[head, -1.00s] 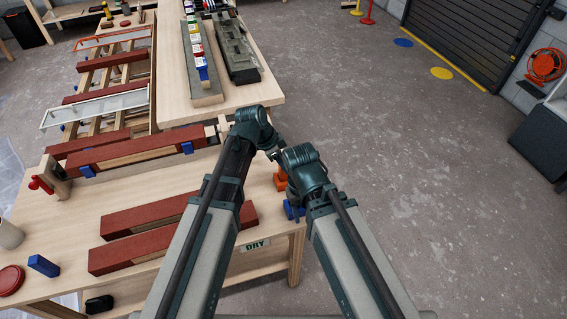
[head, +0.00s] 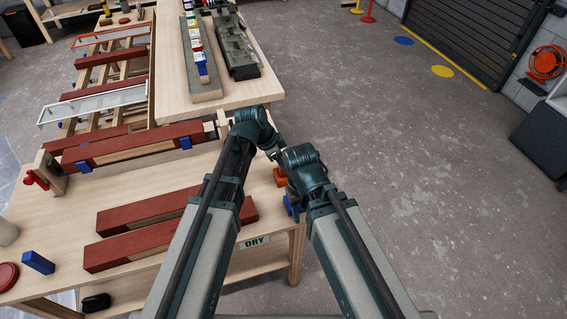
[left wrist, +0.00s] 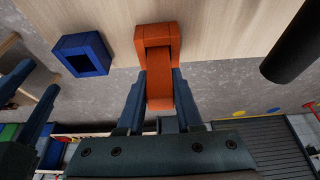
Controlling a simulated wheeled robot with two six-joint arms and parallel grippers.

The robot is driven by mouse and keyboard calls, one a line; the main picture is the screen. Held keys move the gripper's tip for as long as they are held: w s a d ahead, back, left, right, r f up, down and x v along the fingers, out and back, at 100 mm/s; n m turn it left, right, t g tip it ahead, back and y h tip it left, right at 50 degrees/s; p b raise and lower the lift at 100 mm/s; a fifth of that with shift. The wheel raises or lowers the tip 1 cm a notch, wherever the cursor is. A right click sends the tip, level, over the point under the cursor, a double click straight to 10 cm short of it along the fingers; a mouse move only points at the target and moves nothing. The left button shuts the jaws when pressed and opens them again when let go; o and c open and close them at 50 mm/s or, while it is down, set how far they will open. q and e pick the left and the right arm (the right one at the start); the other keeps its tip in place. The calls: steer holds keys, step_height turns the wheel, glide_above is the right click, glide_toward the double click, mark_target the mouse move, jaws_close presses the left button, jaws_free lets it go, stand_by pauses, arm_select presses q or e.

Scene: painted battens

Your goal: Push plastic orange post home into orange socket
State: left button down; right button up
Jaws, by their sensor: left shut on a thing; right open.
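The orange socket (left wrist: 157,32) sits at the edge of the wooden table in the left wrist view. Part of it also shows in the head view (head: 281,178), beside the wrists of my arms. My left gripper (left wrist: 160,78) is shut on the orange post (left wrist: 160,92), one finger on each side. The post's far end lines up with the socket's mouth and appears to be in it; I cannot tell how deep. My right gripper (left wrist: 27,105) is open and empty at the left of the left wrist view, apart from the socket. In the head view my wrists hide most of both grippers.
A blue square socket (left wrist: 82,55) stands beside the orange one, also partly visible in the head view (head: 292,208). Red painted battens (head: 150,212) lie on the table left of my arms. A green DRY label (head: 255,241) is on the table edge. Open floor lies right.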

arm_select(q)
steer(key=shift+f, duration=0.2)
steer(key=c, duration=0.5)
jaws_free()
steer(key=shift+r, duration=0.1)
steer(key=shift+r, duration=0.1)
steer(key=p+v, duration=1.2)
steer(key=v, duration=0.1)
steer(key=shift+a+r+p, duration=0.2)
steer(key=shift+r+p, duration=0.1)
steer(key=shift+p, duration=0.05)
